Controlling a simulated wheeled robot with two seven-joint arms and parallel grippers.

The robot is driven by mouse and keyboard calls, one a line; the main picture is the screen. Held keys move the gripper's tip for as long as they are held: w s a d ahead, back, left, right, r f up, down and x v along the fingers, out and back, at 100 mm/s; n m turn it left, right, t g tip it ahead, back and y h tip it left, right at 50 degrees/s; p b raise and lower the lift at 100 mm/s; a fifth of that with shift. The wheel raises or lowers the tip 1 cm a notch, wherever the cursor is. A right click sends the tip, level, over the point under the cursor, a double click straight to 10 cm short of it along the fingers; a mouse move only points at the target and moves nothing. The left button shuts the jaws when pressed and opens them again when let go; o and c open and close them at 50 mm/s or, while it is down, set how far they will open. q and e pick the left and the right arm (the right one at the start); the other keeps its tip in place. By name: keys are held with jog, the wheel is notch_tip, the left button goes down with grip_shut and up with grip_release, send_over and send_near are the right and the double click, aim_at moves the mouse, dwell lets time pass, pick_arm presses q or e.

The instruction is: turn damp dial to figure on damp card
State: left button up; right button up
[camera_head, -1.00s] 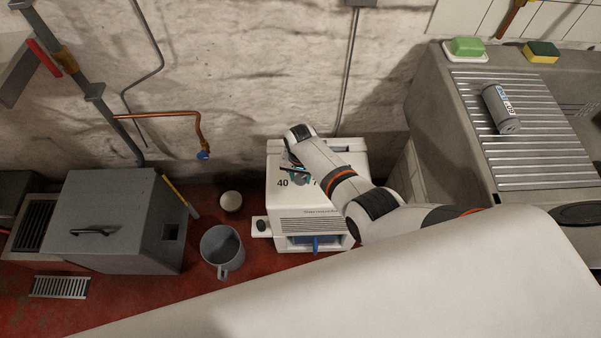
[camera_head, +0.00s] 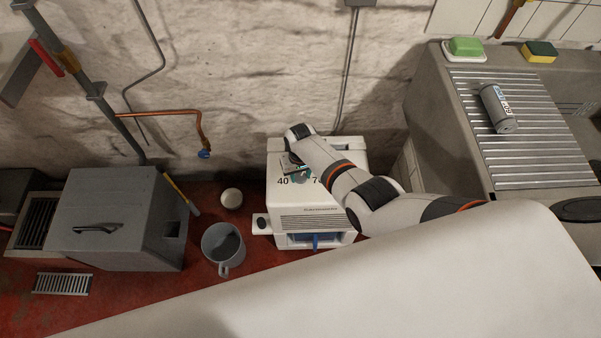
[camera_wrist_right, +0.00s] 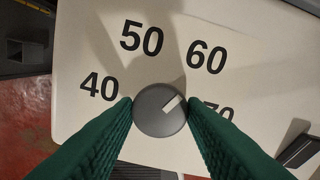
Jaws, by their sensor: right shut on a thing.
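The white machine (camera_head: 315,222) stands on the red floor against the wall, with figures printed on its top. Its round grey dial (camera_wrist_right: 160,111) shows in the right wrist view, ringed by 40, 50, 60 and a partly covered 70. The white mark on the dial points up and right, between 60 and 70. My right gripper (camera_wrist_right: 160,106) is shut on the dial, one green finger on each side. In the head view the right gripper (camera_head: 297,171) is over the machine's top, partly hidden by its arm. I cannot make out a damp card. My left gripper is not in view.
A grey box (camera_head: 115,218) stands farther left. A stone sink (camera_head: 455,130) at right holds a labelled cylinder (camera_head: 498,109). Copper pipe (camera_head: 170,112) runs along the wall.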

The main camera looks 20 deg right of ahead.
aim_at(300, 177)
jog(key=o, duration=1)
jog(key=shift+r, duration=0.15)
jog(key=shift+r+p, duration=0.35)
notch_tip(300, 177, up, 11)
jog(key=p, duration=0.3)
jog(key=shift+p, duration=0.35)
